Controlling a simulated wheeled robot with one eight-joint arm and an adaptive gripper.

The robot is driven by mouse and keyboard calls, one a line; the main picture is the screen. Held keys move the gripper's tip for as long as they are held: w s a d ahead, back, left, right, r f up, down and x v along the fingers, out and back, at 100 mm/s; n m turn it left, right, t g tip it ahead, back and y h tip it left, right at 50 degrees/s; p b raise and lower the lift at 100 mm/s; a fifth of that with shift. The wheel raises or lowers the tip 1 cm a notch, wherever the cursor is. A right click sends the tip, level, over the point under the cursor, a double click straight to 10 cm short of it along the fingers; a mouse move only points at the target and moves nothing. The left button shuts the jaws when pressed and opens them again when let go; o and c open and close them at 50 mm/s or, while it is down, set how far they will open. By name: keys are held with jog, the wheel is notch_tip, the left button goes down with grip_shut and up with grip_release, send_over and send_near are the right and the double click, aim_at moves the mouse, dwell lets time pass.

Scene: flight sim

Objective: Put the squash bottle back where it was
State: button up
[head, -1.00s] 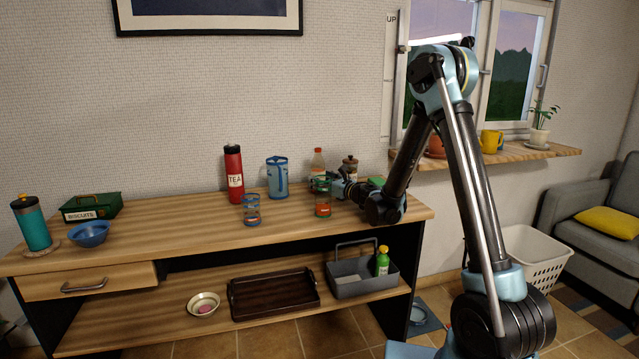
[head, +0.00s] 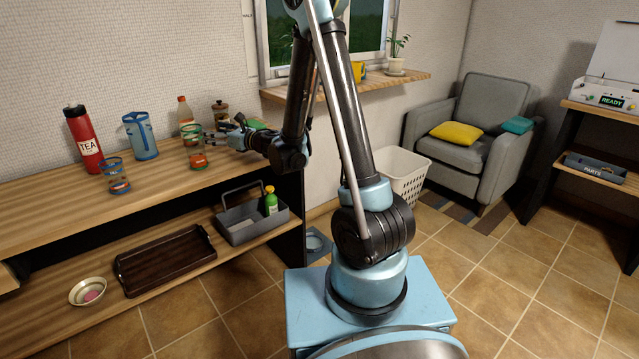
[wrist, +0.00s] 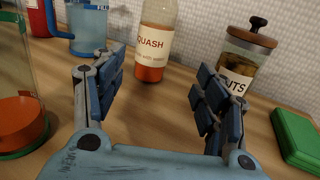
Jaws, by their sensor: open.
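The squash bottle (wrist: 155,45) stands upright on the wooden counter, with orange liquid low inside and a "SQUASH" label. In the wrist view it is beyond and between the fingers of my gripper (wrist: 150,90), apart from them. My gripper is open and empty. In the head view the squash bottle (head: 185,112) is at the back of the counter near the wall, partly hidden by a glass. My gripper (head: 225,135) is low over the counter, to the right of the bottle and glass.
A green-banded glass (head: 196,150) is close at the gripper's left. A lidded nuts jar (wrist: 247,62) stands right of the bottle, with a green box (wrist: 298,138) nearer. A blue jug (head: 140,137) and red tea flask (head: 84,140) stand left. Bare counter lies between the fingers.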

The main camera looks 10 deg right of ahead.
jog(key=w+d+r+m+t+h, duration=0.3)
jog(key=d+r+m+h, duration=0.15)
jog(key=d+m, duration=0.4)
jog(key=w+d+r+m+t+h, duration=0.25)
jog(key=d+r+m+t, duration=0.2)
jog(key=d+m, duration=0.35)
jog(key=s+d+m+g+h, duration=0.1)
jog(key=s+d+m+h, duration=0.1)
jog(key=d+m+h, duration=0.3)
jog(key=s+d+f+m+g+h, duration=0.1)
jog(key=s+d+m, duration=0.25)
jog(key=d, duration=0.45)
jog(key=s+d+m+g+h, duration=0.1)
jog(key=s+d+m+h, duration=0.1)
jog(key=d+m+h, duration=0.3)
jog(key=s+d+f+m+g, duration=0.3)
jog(key=s+d+f+m, duration=0.2)
jog(key=s, duration=0.3)
jog(key=s+d+f+m+g, duration=0.3)
jog(key=s+d+f+m, duration=0.15)
jog(key=s, duration=0.35)
jog(key=s+a+f+m+g+y, duration=0.1)
jog(key=s+f+m+g, duration=0.2)
jog(key=s, duration=0.6)
jog(key=s+a+f+m+g+y, duration=0.2)
jog(key=s+f+m+g, duration=0.1)
jog(key=s, duration=0.6)
jog(key=shift+s+f+m, duration=0.15)
jog(key=shift+f+m, duration=0.15)
jog(key=shift+m, duration=0.35)
